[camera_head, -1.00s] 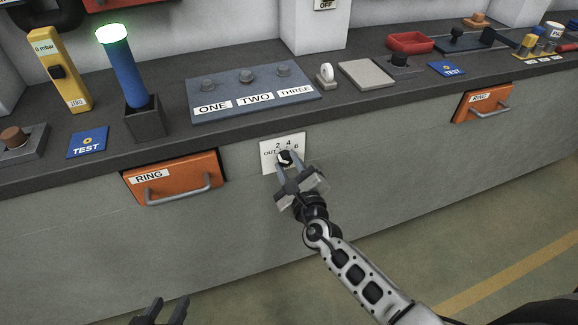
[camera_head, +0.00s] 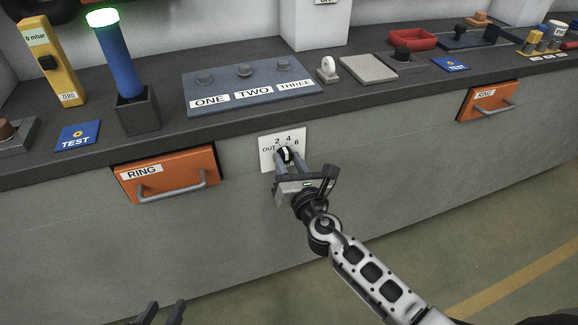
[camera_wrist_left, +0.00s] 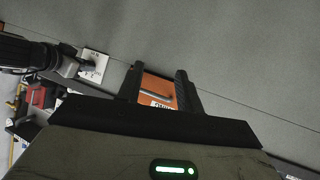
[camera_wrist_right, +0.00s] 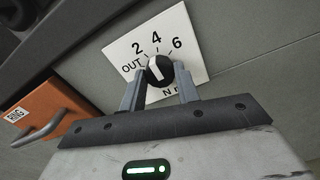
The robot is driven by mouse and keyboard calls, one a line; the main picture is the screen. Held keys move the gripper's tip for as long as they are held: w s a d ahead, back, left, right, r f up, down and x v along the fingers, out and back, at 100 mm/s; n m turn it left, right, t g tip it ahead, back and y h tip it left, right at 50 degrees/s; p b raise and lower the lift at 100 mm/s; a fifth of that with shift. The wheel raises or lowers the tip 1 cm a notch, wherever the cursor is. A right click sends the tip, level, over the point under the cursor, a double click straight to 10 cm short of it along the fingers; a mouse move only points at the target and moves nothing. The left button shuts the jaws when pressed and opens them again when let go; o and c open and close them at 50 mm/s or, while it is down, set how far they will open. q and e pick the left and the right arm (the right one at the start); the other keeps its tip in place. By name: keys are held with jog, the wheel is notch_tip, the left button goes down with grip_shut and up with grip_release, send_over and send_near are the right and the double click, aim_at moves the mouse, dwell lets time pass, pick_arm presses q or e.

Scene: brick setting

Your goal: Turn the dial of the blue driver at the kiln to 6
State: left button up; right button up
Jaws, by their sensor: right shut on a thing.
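The dial (camera_head: 285,153) is a round black knob with a white mark, on a white plate (camera_head: 268,160) on the grey front below the counter. The right wrist view shows the knob (camera_wrist_right: 159,70) close up, with OUT, 2, 4 and 6 around it. The white mark points up, roughly between 2 and 4; the exact setting is hard to read. My right gripper (camera_head: 288,163) is shut on the knob, one finger on each side. My left gripper (camera_head: 163,311) is open and empty, low at the front, away from the plate; its fingers (camera_wrist_left: 158,88) stand apart.
An orange RING drawer (camera_head: 167,172) with a grey handle is left of the plate. Another orange drawer (camera_head: 487,100) is farther right. On the counter are a blue post (camera_head: 121,65) with a green light and a ONE TWO THREE panel (camera_head: 250,85).

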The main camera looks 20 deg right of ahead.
jog(key=shift+f+m+b, duration=0.15)
jog(key=shift+m+b, duration=0.2)
jog(key=shift+m, duration=0.65)
jog(key=m+b, duration=0.1)
jog(key=m, duration=0.1)
jog(key=shift+m, duration=0.4)
jog(key=shift+m+b, duration=0.35)
jog(key=shift+m, duration=0.55)
jog(key=m, duration=0.2)
jog(key=shift+m+b, duration=0.3)
jog(key=shift+m, duration=0.9)
jog(key=shift+m+b, duration=0.3)
jog(key=shift+m, duration=0.1)
pick_arm(q)
jog(key=shift+s+d+f, duration=0.15)
jog(key=shift+d+f, duration=0.05)
jog(key=shift+f, duration=0.95)
pick_arm(e)
jog(key=shift+m, duration=0.3)
